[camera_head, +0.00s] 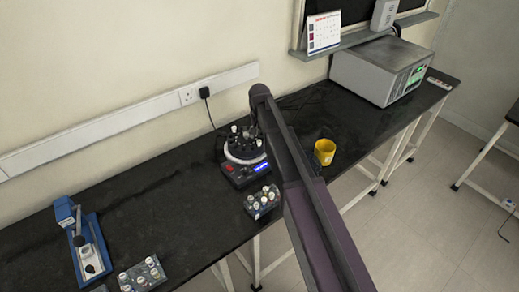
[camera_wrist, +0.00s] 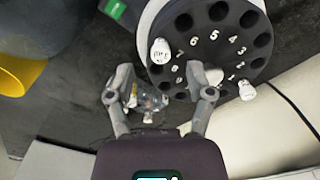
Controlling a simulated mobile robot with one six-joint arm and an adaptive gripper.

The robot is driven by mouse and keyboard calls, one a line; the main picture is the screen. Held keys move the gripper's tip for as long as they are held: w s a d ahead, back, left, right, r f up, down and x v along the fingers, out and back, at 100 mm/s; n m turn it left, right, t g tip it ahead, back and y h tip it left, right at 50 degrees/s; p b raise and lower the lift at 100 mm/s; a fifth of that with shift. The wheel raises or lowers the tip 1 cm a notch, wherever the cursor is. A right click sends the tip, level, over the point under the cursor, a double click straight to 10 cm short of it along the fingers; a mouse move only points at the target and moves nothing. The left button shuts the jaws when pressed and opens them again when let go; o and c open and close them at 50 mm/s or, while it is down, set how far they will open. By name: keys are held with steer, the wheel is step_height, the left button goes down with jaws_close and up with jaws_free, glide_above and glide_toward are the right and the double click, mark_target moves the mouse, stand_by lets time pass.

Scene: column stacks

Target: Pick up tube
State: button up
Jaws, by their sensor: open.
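In the wrist view my gripper (camera_wrist: 160,78) is open, its two fingers apart at the edge of a dark numbered rotor (camera_wrist: 203,40). White-capped tubes stand in the rotor: one cap (camera_wrist: 160,51) lies ahead of the fingers, one cap (camera_wrist: 213,77) is beside the right finger, and another (camera_wrist: 246,90) is farther right. A small clear object (camera_wrist: 146,101) shows between the fingers; I cannot tell what it is or whether it is touched. In the head view the device with the rotor (camera_head: 244,150) holds several capped tubes; my arm hides my gripper there.
A tube rack (camera_head: 262,201) stands in front of the device and another rack (camera_head: 141,274) at lower left. A yellow cup (camera_head: 324,151) stands to the right, also at left in the wrist view (camera_wrist: 20,75).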

mark_target(259, 141)
steer(key=shift+w+f+b, duration=0.1)
steer(key=shift+f+b, duration=1.15)
steer(key=shift+f, duration=0.3)
steer(key=c, duration=0.8)
